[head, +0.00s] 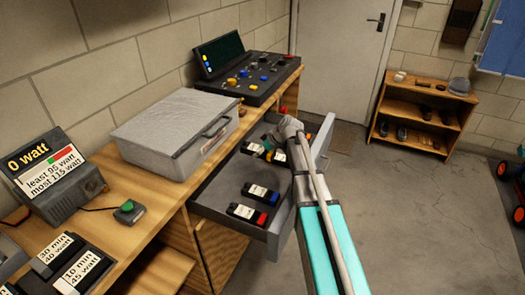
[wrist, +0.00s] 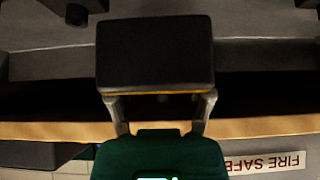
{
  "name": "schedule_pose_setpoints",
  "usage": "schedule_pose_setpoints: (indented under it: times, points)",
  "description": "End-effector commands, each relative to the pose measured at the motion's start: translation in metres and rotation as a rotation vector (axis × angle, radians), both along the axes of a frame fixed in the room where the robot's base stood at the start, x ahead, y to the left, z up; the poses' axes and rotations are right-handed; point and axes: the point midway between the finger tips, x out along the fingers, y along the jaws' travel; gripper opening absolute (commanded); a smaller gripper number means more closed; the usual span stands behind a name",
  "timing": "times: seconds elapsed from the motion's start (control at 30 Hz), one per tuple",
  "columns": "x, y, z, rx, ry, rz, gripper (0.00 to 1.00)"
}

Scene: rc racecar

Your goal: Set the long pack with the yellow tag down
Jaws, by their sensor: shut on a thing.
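My gripper (wrist: 160,98) is shut on a dark long pack (wrist: 155,50), which shows end-on between the two fingers in the wrist view. A thin yellow-orange line runs along the pack's lower edge there. In the head view my gripper (head: 274,140) is over the far part of the open drawer (head: 225,200), and it hides much of what it holds. I cannot tell whether the held pack touches the drawer floor. Packs with white labels lie near the gripper (head: 252,147), one of them partly hidden. Nearer in the drawer lie a pack with a blue tag (head: 263,192) and one with a red tag (head: 246,213).
A grey case (head: 165,125) with a "FIRE SAFE" label (wrist: 265,163) stands on the wooden bench above the drawer. A watt display (head: 50,165), a green button (head: 128,210) and a control panel (head: 262,75) are also on the bench. The drawer's middle is bare.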

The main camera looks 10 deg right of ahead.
Motion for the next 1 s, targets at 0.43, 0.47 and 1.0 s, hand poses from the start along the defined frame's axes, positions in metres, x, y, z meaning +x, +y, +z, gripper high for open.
schedule_pose_setpoints:
  times: [0.43,0.47,1.0]
  points:
    - [0.009,-0.007,-0.006,0.001,0.000,-0.001,0.06]
    - [0.009,-0.007,-0.006,0.001,0.000,-0.001,0.06]
    - [0.009,-0.007,-0.016,0.001,0.000,-0.001,0.06]
